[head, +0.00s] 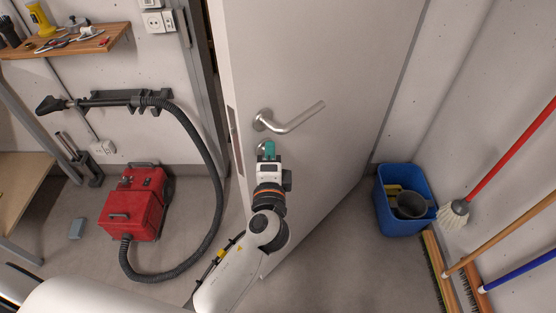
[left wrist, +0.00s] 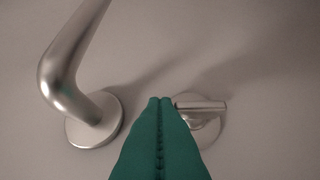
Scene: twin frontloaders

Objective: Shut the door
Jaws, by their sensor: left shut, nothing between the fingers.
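The door (head: 335,60) is pale grey and stands ajar, its free edge at the left, apart from the dark frame (head: 205,85). A silver lever handle (head: 288,119) is on its face, with a round lock fitting below, partly hidden by my gripper. My left gripper (head: 269,150) has green fingers, shut and empty, just below the handle in front of the door. In the left wrist view the shut fingers (left wrist: 161,105) point at the door between the handle (left wrist: 72,88) and the lock fitting (left wrist: 203,112). I cannot tell whether they touch the door. My right gripper is not in view.
A red vacuum (head: 134,203) with a black hose (head: 214,185) lies on the floor left of the door. A blue bin (head: 402,222) and several brooms stand at the right. A wooden shelf (head: 65,43) with tools is at upper left. Bare floor (head: 325,270) lies before the door.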

